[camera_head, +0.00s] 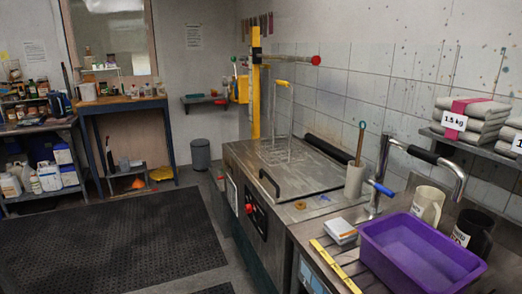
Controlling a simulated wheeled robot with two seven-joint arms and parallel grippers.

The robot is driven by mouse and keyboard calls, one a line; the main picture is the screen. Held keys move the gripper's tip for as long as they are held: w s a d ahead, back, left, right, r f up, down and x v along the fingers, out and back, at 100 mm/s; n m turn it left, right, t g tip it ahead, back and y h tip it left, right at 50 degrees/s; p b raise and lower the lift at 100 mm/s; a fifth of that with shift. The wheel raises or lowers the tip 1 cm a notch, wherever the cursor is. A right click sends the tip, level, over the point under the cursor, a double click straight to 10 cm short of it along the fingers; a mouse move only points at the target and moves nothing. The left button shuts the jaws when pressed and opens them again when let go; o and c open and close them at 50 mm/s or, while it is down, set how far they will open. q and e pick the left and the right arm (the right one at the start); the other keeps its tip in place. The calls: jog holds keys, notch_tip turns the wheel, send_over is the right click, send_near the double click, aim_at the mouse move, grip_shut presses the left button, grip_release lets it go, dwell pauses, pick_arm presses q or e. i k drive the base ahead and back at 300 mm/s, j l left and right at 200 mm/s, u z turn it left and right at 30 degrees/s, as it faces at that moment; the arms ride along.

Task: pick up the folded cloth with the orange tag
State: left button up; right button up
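A stack of grey folded cloths (480,117) lies on the wall shelf at the right, with a magenta band and a white "1.5 kg" label. A second grey folded stack (513,141) is cut off by the right edge; its band looks dark green and part of a white label shows. I see no orange tag on either stack. Neither of my grippers is in view.
A purple tub (420,250), a cream mug (427,204) and a black mug (472,235) stand on the counter below the shelf. A curved tap (430,155) rises near them. Dark mats (110,240) cover open floor at the left.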

aim_at(341, 231)
jog(key=z, duration=0.35)
jog(key=i+j+z, duration=0.15)
jog(key=z, duration=0.2)
jog(key=i+j+z, duration=0.2)
jog(key=z, duration=0.15)
jog(key=i+j+z, duration=0.1)
jog(key=j+z, duration=0.25)
jog(key=i+j, duration=0.15)
jog(key=j, duration=0.25)
jog(key=i+j+z, duration=0.15)
jog(key=j, duration=0.2)
jog(key=i+j, duration=0.2)
jog(key=j, duration=0.2)
jog(key=i+j+z, duration=0.1)
jog(key=j, duration=0.3)
jog(key=i+j+z, duration=0.1)
jog(key=j, duration=0.3)
jog(key=i+j, duration=0.15)
jog(key=j, duration=0.3)
jog(key=z, duration=0.05)
